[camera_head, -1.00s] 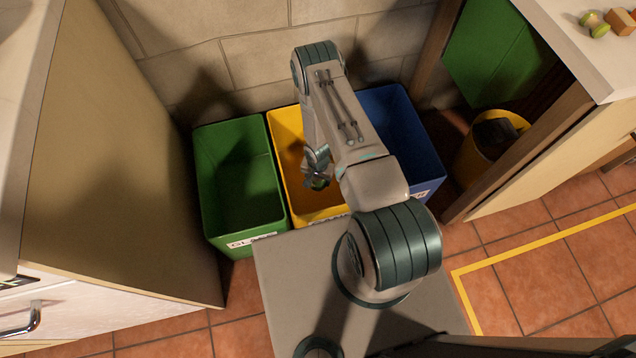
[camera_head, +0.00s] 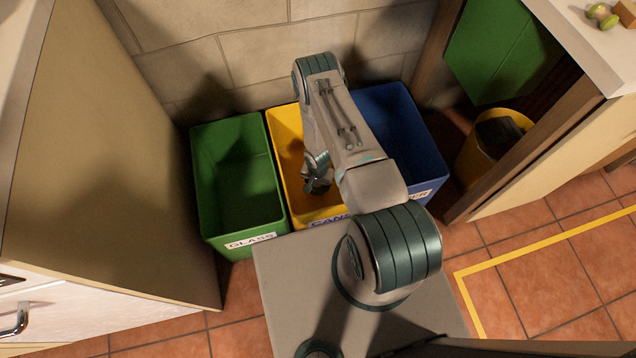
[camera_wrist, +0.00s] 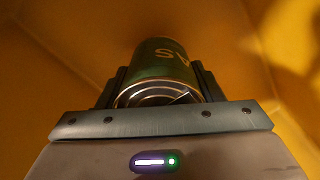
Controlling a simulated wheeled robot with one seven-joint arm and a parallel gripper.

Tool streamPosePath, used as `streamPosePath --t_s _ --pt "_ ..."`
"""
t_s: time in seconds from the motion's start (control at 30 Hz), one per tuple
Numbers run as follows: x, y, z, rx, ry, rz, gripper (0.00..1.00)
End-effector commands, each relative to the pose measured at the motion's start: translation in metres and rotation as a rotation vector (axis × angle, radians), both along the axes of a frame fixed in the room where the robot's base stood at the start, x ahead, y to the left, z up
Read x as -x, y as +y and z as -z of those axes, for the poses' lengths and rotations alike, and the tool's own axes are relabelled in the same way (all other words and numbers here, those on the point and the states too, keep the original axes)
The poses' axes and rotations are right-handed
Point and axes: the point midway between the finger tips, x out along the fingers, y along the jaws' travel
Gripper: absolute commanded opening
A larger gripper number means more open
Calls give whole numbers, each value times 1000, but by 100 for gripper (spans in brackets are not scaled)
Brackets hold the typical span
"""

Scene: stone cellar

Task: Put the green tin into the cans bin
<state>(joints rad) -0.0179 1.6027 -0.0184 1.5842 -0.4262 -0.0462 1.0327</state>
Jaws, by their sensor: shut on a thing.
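The green tin (camera_wrist: 165,65) shows in the wrist view between the two fingers of my gripper (camera_wrist: 160,88), which is shut on it. Its metal end faces the camera and part of its lettering shows. The yellow cans bin (camera_head: 285,135) stands in the middle of a row of three bins; its front label is partly hidden by my arm. In the head view my gripper (camera_head: 317,183) is over the yellow bin's opening, and the tin is not clearly visible there. Yellow walls surround the tin in the wrist view.
A green glass bin (camera_head: 210,150) stands at the left of the yellow bin and a blue bin (camera_head: 415,130) at its right. A stone wall (camera_head: 255,50) is behind. A cabinet (camera_head: 110,170) stands at left. A yellow bucket (camera_head: 475,160) sits under the counter at right.

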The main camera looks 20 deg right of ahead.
Motion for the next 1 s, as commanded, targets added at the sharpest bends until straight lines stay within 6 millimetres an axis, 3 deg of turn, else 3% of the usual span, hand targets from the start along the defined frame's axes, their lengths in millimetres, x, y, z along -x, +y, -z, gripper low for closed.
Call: streamPosePath --t_s 0.03,0.1,0.37,0.57,0.63,1.0 --pt "0 0 -1 0 0 0 65" --pt "0 0 -1 0 0 0 82" --pt "0 0 -1 0 0 0 82" --pt "0 0 -12 1 -1 -1 82" --pt "0 0 -19 1 -1 -1 82" --pt "-1 0 -104 0 -1 0 82"
